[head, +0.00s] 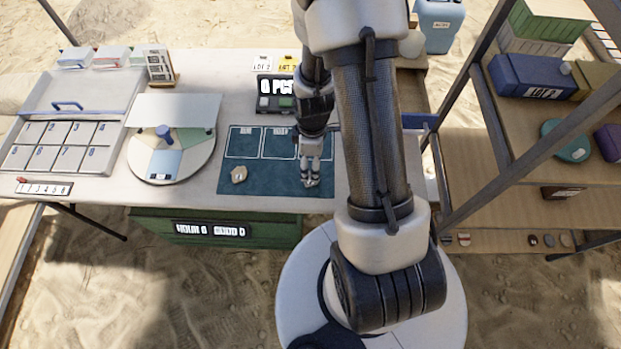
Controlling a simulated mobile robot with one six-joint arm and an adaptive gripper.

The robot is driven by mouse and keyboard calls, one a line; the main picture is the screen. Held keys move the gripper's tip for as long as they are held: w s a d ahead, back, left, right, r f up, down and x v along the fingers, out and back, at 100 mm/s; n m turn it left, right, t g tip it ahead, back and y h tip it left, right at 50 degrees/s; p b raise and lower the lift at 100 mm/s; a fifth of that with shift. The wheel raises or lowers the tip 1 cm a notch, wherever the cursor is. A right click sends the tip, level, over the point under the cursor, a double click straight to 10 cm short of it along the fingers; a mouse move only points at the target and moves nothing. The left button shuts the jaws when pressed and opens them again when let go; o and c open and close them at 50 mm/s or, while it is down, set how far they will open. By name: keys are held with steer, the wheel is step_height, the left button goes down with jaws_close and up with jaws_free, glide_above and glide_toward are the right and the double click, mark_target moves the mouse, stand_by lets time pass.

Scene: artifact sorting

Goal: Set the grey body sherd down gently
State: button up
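My gripper (309,184) points down over the right part of the dark teal mat (265,184), low and close to its surface. The fingertips are small and pale here, and I cannot tell whether they are open or shut. No grey sherd can be made out apart from the gripper; anything between the fingers is too small to tell. A pale beige sherd-like piece (239,174) lies on the mat to the left of my gripper, clear of it.
A round sectioned turntable (164,170) and a numbered compartment tray (58,146) stand left of the mat. A small display box (276,100) stands behind it. A shelf rack (470,165) is at the right. Bare mat lies between the beige piece and my gripper.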

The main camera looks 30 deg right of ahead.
step_height(320, 180, down, 4)
steer(key=shift+r+b, duration=0.25)
steer(key=shift+b, duration=0.2)
steer(key=f+b, duration=0.1)
steer(key=f, duration=0.3)
steer(key=f+b, duration=0.1)
steer(key=f, duration=0.1)
steer(key=shift+w+d+f+b, duration=0.1)
steer(key=shift+w+f+b, duration=0.1)
steer(key=shift+w+b, duration=0.15)
steer(key=shift+r, duration=0.1)
steer(key=shift+c, duration=0.5)
steer(key=c, duration=0.9)
steer(key=shift+r, duration=0.1)
